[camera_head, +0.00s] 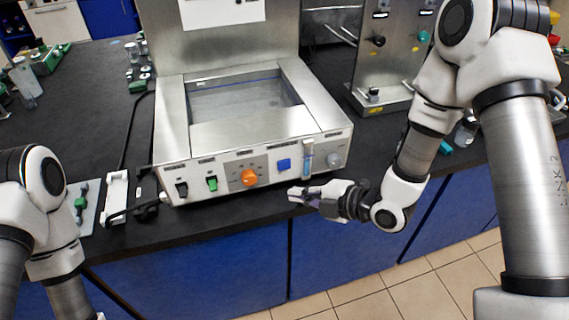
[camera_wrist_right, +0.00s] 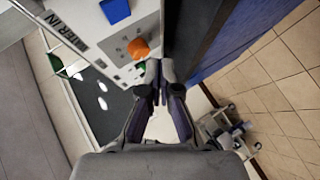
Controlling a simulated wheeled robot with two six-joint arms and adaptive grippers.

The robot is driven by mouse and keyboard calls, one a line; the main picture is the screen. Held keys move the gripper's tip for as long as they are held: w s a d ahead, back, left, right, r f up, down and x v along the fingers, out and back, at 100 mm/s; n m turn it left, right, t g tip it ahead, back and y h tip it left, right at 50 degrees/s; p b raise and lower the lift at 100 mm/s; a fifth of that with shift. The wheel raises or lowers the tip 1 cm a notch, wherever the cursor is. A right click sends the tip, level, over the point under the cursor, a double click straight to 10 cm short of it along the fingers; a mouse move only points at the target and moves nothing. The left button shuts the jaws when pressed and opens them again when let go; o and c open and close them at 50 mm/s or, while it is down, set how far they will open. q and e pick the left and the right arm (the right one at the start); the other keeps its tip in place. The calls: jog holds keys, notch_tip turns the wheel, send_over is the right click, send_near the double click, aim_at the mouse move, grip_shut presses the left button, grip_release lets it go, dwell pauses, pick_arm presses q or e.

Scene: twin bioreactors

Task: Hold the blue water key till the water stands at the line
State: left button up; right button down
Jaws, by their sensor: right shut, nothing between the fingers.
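The blue water key (camera_head: 284,165) is a square button on the front panel of the steel bath (camera_head: 168,108). It also shows at the top of the right wrist view (camera_wrist_right: 115,11). A sight tube (camera_head: 308,159) with a bluish lower part stands just right of the key. I cannot read its level against a line. A thin blue line (camera_head: 235,82) runs along the basin's back wall. My right gripper (camera_head: 297,195) is shut and empty, below and in front of the key, apart from it. Its fingertips also show in the right wrist view (camera_wrist_right: 158,78). My left gripper is out of view.
The panel also has an orange knob (camera_head: 249,177), a green switch (camera_head: 212,184), a black switch (camera_head: 181,189) and a pale round knob (camera_head: 334,159). A steel stand (camera_head: 388,70) is behind right. The dark bench (camera_head: 225,217) has a narrow clear strip in front.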

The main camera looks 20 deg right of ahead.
aim_at(279, 170)
jog(key=shift+w+a, duration=0.15)
jog(key=shift+w, duration=2.8)
jog(key=shift+w, duration=0.4)
jog(key=shift+w, duration=0.4)
dwell(4.2)
